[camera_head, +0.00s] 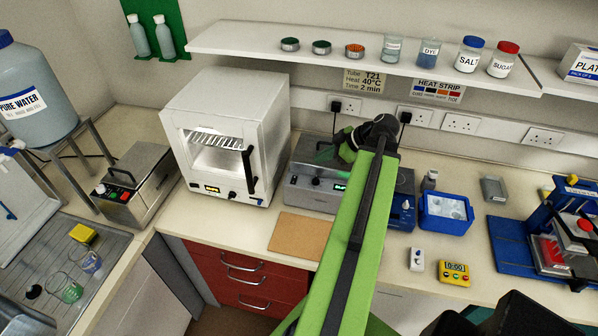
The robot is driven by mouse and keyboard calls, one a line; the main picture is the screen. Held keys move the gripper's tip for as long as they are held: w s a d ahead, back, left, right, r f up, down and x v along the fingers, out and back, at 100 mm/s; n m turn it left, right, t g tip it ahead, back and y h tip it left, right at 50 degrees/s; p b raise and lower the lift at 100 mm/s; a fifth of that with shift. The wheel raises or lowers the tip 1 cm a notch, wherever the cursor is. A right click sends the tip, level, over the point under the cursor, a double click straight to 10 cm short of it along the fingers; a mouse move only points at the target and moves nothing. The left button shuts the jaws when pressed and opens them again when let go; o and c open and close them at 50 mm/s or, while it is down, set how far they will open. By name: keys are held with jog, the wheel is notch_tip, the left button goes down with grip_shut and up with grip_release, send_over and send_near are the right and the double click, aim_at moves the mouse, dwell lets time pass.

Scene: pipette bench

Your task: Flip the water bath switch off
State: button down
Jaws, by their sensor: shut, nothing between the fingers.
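A grey metal box with a front panel (303,196), which looks like the water bath, stands on the bench right of the white oven. It has a small dark control (316,182) and a lit green display (341,187) on its front. My green arm crosses in front and hides the box's right side. My gripper (325,154) is small in the picture, over the top of the box, and looks shut and empty. Whether it touches the box is unclear.
The white oven (225,130) stands left, and a metal unit with red and green buttons (136,185) is farther left. A brown board (298,236) lies in front of the box. A blue ice box (446,222) and yellow timer (454,274) are right. A shelf (250,40) runs above.

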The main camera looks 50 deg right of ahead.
jog(key=b, duration=0.8)
send_over(293, 177)
jog(key=s, duration=0.3)
jog(key=f, duration=0.8)
jog(key=shift+d, duration=0.25)
jog(key=shift+d+f+b, duration=0.2)
jog(key=shift+f+b, duration=1)
jog(key=shift+f, duration=0.05)
jog(key=shift+f+b, duration=0.35)
jog(key=shift+w, duration=0.1)
